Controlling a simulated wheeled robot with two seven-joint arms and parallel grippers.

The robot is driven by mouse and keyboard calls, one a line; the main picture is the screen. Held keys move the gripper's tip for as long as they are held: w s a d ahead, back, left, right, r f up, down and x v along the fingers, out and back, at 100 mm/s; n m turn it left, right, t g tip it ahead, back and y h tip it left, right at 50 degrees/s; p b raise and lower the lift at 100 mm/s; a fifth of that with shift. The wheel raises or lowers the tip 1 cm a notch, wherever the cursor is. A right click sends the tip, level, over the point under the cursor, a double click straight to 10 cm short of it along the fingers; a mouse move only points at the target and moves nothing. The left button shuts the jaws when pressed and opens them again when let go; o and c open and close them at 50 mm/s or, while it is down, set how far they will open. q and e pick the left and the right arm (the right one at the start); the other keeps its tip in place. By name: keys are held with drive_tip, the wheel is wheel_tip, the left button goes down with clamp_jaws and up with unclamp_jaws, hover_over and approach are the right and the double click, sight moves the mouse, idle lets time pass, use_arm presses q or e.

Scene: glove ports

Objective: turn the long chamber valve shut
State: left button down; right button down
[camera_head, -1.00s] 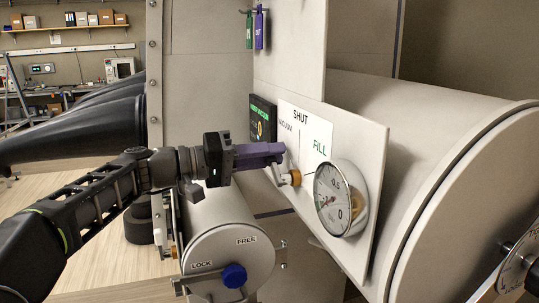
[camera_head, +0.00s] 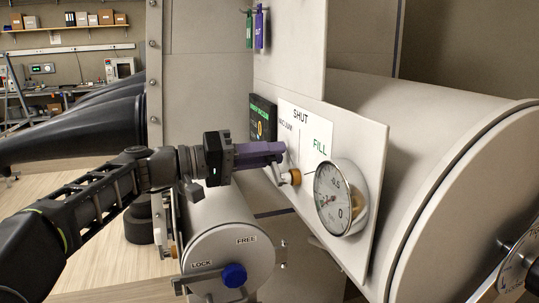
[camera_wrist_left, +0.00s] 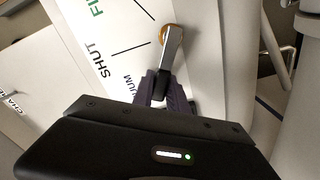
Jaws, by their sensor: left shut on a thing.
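The valve is a grey lever on a brass hub (camera_head: 292,177), on a white panel marked VACUUM, SHUT and FILL. My left gripper (camera_head: 277,153) is shut on the lever, its purple fingers around the outer part. The left wrist view also shows the lever (camera_wrist_left: 173,48) running from the hub down into the fingers (camera_wrist_left: 160,88). The lever points to the VACUUM side of the SHUT line, not along that line. My right gripper is out of view.
A round gauge (camera_head: 340,197) sits close to the right of the hub. A dark sign (camera_head: 262,118) is left of the panel. Below, a small chamber door (camera_head: 232,257) has a blue knob. The long chamber (camera_head: 430,130) is at right; black gloves (camera_head: 85,128) stick out at left.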

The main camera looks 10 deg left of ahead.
sight(299, 146)
use_arm(q)
drive_tip(key=shift+s+m+b, duration=0.1)
drive_tip(key=shift+m+b, duration=0.4)
drive_tip(key=shift+b, duration=0.35)
drive_tip(key=m+b, duration=0.2)
drive_tip(key=b, duration=0.1)
drive_tip(key=s+d+r+m+b, duration=0.1)
drive_tip(key=m+b, duration=0.1)
drive_tip(key=b, duration=0.1)
drive_tip(key=s+r+m+b, duration=0.1)
drive_tip(key=m+b, duration=0.2)
drive_tip(key=shift+s+d, duration=0.25)
drive_tip(key=shift+d, duration=0.1)
drive_tip(key=shift+s+d+r+m+b, duration=0.25)
drive_tip(key=shift+s+m+b, duration=0.2)
drive_tip(key=shift+m+b, duration=0.5)
drive_tip(key=shift+s+d+r+m+b, duration=0.15)
drive_tip(key=shift+s+d+m+b, duration=0.2)
drive_tip(key=shift+m+b, duration=0.55)
drive_tip(key=shift+s, duration=0.1)
drive_tip(key=c, duration=1.3)
unclamp_jaws()
drive_tip(key=shift+r, duration=0.1)
drive_tip(key=shift+a, duration=0.1)
